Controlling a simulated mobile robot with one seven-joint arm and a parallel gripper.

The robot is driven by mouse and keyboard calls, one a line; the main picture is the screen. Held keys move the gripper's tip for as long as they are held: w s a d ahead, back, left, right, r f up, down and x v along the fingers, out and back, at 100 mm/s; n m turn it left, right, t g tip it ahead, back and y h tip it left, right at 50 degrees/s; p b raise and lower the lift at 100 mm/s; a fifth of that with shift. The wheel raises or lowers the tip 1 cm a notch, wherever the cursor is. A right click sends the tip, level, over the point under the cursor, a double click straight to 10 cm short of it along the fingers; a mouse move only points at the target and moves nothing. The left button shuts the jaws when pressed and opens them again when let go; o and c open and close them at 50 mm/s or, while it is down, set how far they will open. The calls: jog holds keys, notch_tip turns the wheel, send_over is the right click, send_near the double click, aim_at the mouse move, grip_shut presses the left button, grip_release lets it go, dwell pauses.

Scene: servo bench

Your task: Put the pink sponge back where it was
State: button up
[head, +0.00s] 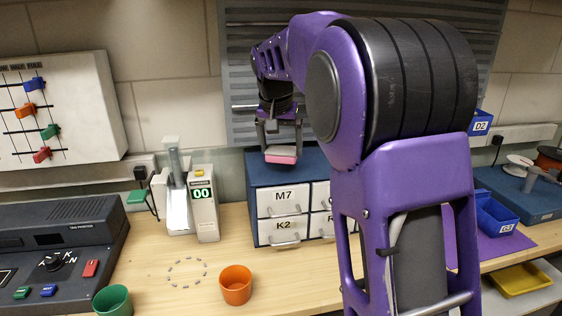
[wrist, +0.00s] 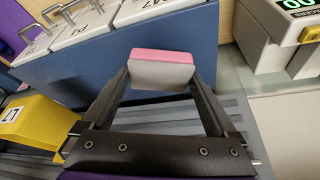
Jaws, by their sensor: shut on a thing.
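The pink sponge (head: 281,158) has a pink layer and a grey layer. My gripper (head: 280,149) is shut on it and holds it level with the top of the blue drawer cabinet (head: 255,180), near its left end in the head view. I cannot tell whether the sponge touches the cabinet. In the wrist view the sponge (wrist: 163,57) is between the fingertips of my gripper (wrist: 163,76), with its grey side toward the camera. Nothing in the frames marks its former place clearly.
An empty dashed ring (head: 171,273) lies on the bench beside an orange cup (head: 236,286). A green cup (head: 113,301) stands at front left. A device reading 00 (head: 203,205) stands left of the cabinet. A yellow bin (wrist: 35,122) is near my gripper in the wrist view.

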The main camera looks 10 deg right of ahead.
aim_at(281, 151)
jog(key=shift+f, duration=1.75)
jog(key=shift+f+b, duration=0.15)
jog(key=shift+b, duration=0.15)
jog(key=o, duration=0.9)
jog(key=shift+o, duration=0.2)
jog(key=shift+r, duration=0.3)
jog(key=p+v, duration=0.1)
jog(key=v, duration=1)
jog(key=shift+s+r, duration=0.2)
jog(key=shift+r, duration=0.15)
